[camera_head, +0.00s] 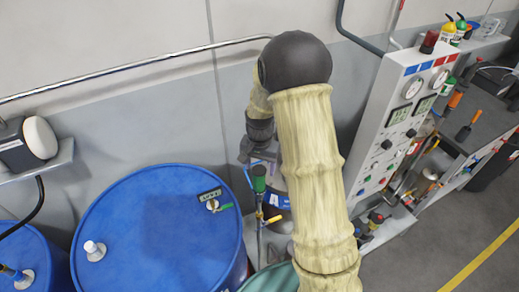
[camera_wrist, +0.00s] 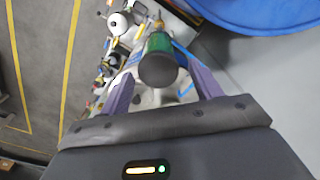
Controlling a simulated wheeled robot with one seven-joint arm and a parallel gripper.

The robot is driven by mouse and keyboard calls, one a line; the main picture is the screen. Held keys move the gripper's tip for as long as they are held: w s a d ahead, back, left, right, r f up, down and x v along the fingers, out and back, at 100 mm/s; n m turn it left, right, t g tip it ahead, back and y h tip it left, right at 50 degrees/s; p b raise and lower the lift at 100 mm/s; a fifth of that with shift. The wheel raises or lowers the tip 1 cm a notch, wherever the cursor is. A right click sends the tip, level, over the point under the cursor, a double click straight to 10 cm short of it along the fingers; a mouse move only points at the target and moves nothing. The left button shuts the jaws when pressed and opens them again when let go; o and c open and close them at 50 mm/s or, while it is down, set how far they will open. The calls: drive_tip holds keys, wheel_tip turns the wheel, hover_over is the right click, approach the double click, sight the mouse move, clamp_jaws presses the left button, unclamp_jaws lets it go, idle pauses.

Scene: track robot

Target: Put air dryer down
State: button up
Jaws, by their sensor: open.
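A green cylinder with a dark end, which I take to be the air dryer (camera_head: 259,178), stands upright on a thin stem beside the blue drum in the head view. In the wrist view the air dryer (camera_wrist: 159,62) lies between the two purple fingers of my gripper (camera_wrist: 158,72), with its dark end facing the camera. The fingers are apart, with a visible gap on each side of it. What lies beneath the air dryer is partly hidden.
A control panel (camera_head: 395,125) with gauges stands at right, beside a cluttered workbench (camera_head: 475,120). A yellow-handled valve (camera_head: 271,220) sits just below the air dryer.

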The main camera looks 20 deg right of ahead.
wheel_tip(320, 180, up, 9)
drive_tip(key=b, duration=0.2)
drive_tip(key=shift+r, duration=0.15)
idle(0.4)
drive_tip(key=s+f+n+t, duration=0.2)
drive_tip(key=s+n, duration=0.4)
drive_tip(key=s, duration=1.1)
drive_tip(key=shift+a+n+t, duration=0.2)
drive_tip(key=shift+n+t, duration=0.1)
drive_tip(key=shift+n, duration=0.1)
drive_tip(key=shift+f, duration=0.1)
drive_tip(key=s+b+x, duration=0.1)
drive_tip(key=b+x, duration=0.6)
drive_tip(key=b, duration=0.1)
drive_tip(key=shift+s+f, duration=0.25)
drive_tip(key=shift+f, duration=0.15)
drive_tip(key=shift+o, duration=0.5)
